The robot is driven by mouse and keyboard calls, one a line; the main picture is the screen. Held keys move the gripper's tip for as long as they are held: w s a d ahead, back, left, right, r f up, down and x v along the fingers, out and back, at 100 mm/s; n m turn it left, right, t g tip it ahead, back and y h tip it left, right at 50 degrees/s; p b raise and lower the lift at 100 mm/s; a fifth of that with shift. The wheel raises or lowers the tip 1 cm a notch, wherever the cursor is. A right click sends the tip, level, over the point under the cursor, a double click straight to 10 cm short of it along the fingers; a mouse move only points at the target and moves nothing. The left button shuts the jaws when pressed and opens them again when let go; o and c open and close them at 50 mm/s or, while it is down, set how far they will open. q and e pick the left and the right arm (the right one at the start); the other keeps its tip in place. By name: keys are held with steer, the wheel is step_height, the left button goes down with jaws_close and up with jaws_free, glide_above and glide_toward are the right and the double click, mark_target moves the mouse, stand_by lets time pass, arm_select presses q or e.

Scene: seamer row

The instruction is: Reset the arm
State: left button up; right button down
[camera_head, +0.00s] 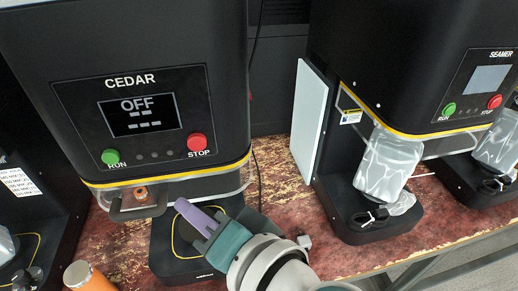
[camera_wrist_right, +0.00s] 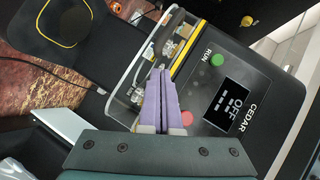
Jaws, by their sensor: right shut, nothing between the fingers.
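My right gripper (camera_head: 181,204) comes in from the lower right in the head view, with purple fingers and a teal body. Its fingers are shut and empty. They show in front of the base of the CEDAR machine (camera_head: 35,60), below its yellow-edged head. In the right wrist view the shut fingers (camera_wrist_right: 159,72) point up the picture towards the machine's clear guard (camera_wrist_right: 135,72) and partly cover its red STOP button. The machine's display (camera_head: 143,115) reads OFF, with a green RUN button (camera_head: 110,157) and a red STOP button (camera_head: 197,142) beside it. My left gripper is not in view.
A black handle (camera_head: 138,206) sits at the guard's front. A second machine (camera_head: 400,70), labelled SEAMER, stands to the right with a clear bagged item (camera_head: 388,165) at it. An orange cylinder (camera_head: 90,279) stands at the front left.

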steer(key=s+d+r+n, duration=0.1)
steer(key=s+d+r, duration=0.35)
steer(key=s, duration=0.45)
steer(key=s+d+f+n+g+h, duration=0.1)
steer(key=s+d+n+g+h, duration=0.25)
steer(key=d, duration=0.55)
steer(key=s+d+n+g+h, duration=0.3)
steer(key=s+d+h, duration=0.15)
steer(key=d, duration=0.55)
arm_select(q)
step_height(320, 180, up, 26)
steer(key=p, duration=2.5)
arm_select(e)
step_height(320, 180, up, 24)
steer(key=d+h, duration=0.1)
steer(key=shift+d+r+g, duration=0.25)
steer(key=shift+d+g, duration=0.05)
steer(key=shift+g, duration=0.05)
